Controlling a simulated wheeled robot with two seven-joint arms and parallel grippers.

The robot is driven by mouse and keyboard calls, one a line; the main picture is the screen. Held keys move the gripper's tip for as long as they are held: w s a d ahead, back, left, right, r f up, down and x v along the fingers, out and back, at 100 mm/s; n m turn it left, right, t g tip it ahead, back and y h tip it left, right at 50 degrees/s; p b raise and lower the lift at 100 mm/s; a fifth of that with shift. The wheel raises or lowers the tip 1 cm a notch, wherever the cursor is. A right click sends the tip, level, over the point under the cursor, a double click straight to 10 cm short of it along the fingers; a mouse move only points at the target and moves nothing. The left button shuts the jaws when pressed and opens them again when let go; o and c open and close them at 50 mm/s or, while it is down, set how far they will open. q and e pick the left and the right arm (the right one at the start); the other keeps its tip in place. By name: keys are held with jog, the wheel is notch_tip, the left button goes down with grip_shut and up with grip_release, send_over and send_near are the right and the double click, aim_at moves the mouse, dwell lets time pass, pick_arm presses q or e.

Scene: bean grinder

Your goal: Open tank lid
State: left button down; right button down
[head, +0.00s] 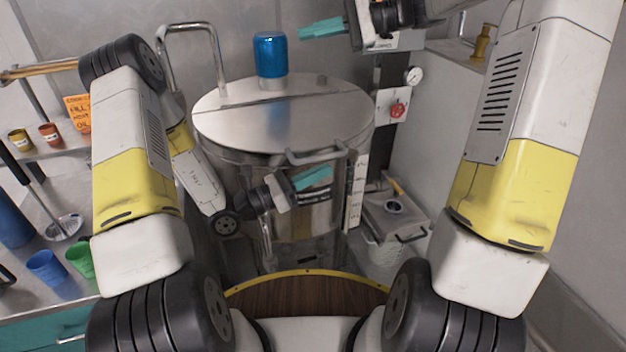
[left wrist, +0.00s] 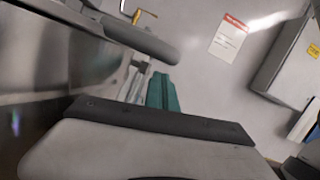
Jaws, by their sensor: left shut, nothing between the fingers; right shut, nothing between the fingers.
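The large steel tank (head: 225,170) stands in the middle of the head view. Its round lid (head: 310,115) lies flat and closed on top. A grey bar handle (head: 316,158) sticks out at the lid's front edge. My left gripper (head: 314,178) is shut and empty, just below this handle; whether it touches cannot be told. In the left wrist view its teal fingers (left wrist: 161,92) show below a grey rounded bar (left wrist: 135,38), seemingly the handle. My right gripper (head: 322,28) is shut and empty, above and behind the lid, right of the blue cylinder (head: 271,55).
A bent metal pipe (head: 190,27) rises behind the tank at left. A gauge (head: 413,75) and red knob (head: 397,110) are at right. A counter with cups (head: 46,267) stands at far left. A small steel box (head: 393,215) is low at right.

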aim_at(320, 159)
pick_arm(q)
jog(key=shift+w+r, duration=0.1)
jog(key=shift+r, duration=0.4)
notch_tip(320, 159, up, 2)
jog(key=shift+r, duration=0.15)
pick_arm(e)
jog(key=c, duration=2.2)
grip_release()
jog(key=c, duration=1.4)
grip_release()
jog(key=shift+c, duration=0.2)
jog(key=shift+d, duration=0.1)
